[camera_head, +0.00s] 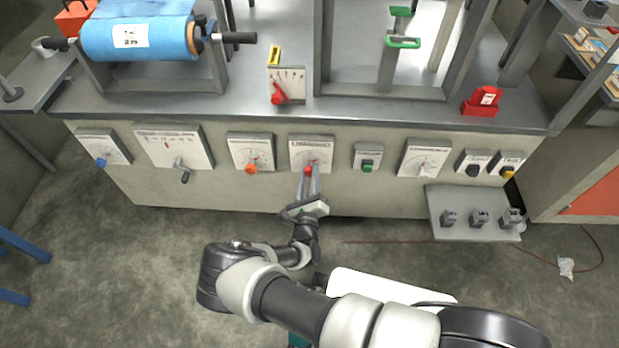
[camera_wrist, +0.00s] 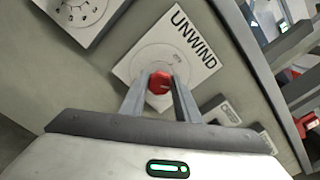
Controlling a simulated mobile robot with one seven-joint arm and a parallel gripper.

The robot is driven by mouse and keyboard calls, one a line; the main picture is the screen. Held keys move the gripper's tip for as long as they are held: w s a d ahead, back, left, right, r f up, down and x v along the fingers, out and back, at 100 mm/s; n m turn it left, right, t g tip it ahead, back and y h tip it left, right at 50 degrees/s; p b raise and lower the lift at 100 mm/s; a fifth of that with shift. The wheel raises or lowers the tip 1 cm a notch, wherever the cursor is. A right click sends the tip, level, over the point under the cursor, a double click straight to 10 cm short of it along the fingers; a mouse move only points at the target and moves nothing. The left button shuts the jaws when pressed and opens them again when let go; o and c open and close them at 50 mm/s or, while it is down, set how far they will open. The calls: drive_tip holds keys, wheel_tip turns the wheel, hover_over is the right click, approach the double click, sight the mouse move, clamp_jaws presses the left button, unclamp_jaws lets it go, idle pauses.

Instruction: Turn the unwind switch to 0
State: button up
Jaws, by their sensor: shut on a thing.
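The unwind switch is a red knob (camera_wrist: 159,83) on a white dial plate marked UNWIND (camera_wrist: 180,48) in the wrist view. In the head view the red knob (camera_head: 308,171) sits on its plate (camera_head: 312,146) in the middle of the machine's front panel. My gripper (camera_head: 309,178) reaches up to the panel from below. Its two fingers are shut on the red knob, one on each side, as the wrist view (camera_wrist: 159,90) also shows. The dial's small markings are too blurred to read, so I cannot tell which position the knob points to.
An orange-knob dial (camera_head: 250,157) is just left of the unwind plate, and a green switch (camera_head: 367,157) is just right. A grey shelf with several small blocks (camera_head: 474,213) juts out at lower right. A blue film roll (camera_head: 137,38) lies on top.

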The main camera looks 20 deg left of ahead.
drive_tip(key=n+b, duration=0.1)
drive_tip(key=n, duration=0.4)
drive_tip(key=shift+f+n+b, duration=0.15)
drive_tip(key=shift+n+b, duration=0.15)
drive_tip(key=shift+b, duration=0.1)
drive_tip(key=shift+n+b, duration=0.6)
drive_tip(key=shift+n, duration=1.7)
drive_tip(key=o, duration=1)
drive_tip(key=shift+o, duration=0.2)
drive_tip(key=p+v, duration=0.3)
drive_tip(key=v, duration=1.4)
drive_tip(key=shift+s, duration=0.2)
drive_tip(key=shift+a, duration=0.1)
